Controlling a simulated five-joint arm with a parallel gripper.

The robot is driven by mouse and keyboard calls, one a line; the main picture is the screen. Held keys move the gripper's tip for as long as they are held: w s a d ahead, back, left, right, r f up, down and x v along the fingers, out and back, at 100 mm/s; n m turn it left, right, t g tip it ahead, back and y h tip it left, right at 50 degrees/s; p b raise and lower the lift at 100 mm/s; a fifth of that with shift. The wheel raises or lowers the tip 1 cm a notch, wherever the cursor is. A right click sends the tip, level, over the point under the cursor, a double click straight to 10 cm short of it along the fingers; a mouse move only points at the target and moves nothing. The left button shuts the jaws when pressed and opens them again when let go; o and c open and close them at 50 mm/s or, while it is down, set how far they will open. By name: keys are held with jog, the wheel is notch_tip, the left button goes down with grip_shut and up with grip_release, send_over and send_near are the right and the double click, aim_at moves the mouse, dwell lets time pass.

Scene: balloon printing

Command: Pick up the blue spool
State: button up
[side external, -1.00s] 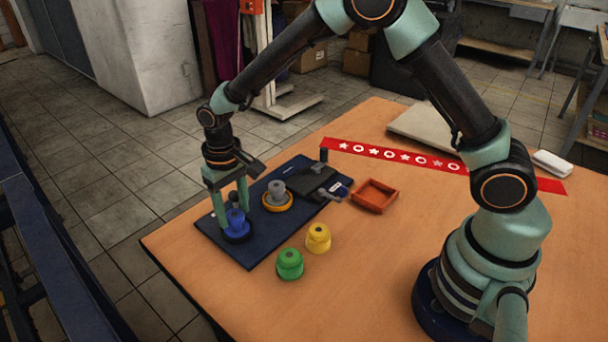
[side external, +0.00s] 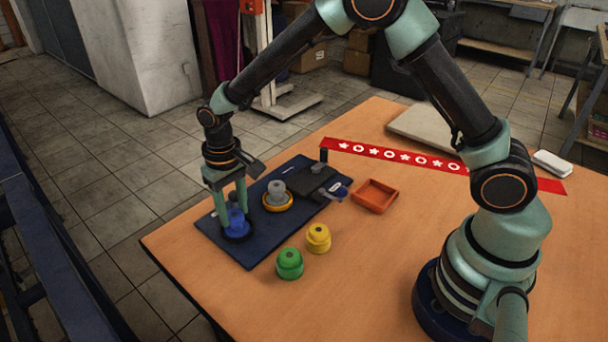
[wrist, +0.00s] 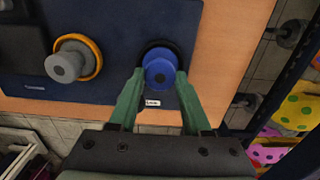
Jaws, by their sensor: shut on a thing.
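The blue spool (side external: 236,220) stands upright near the left end of the dark blue mat (side external: 258,255). It also shows in the wrist view (wrist: 160,72), inside a dark ring. My gripper (side external: 236,216) points down over it with one finger on each side. In the wrist view the green fingertips of my gripper (wrist: 160,80) are shut on the spool's sides. The spool's base appears to be on or very near the mat; any gap below it cannot be made out.
A grey spool (side external: 276,190) sits in a yellow-orange ring on the mat, beside a dark device (side external: 312,180). A green spool (side external: 290,264) and a yellow spool (side external: 318,238) stand on the table in front. An orange tray (side external: 374,196) and a red printed strip (side external: 395,156) lie to the right.

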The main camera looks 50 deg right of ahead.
jog(key=shift+r, duration=0.65)
jog(key=shift+r, duration=3.15)
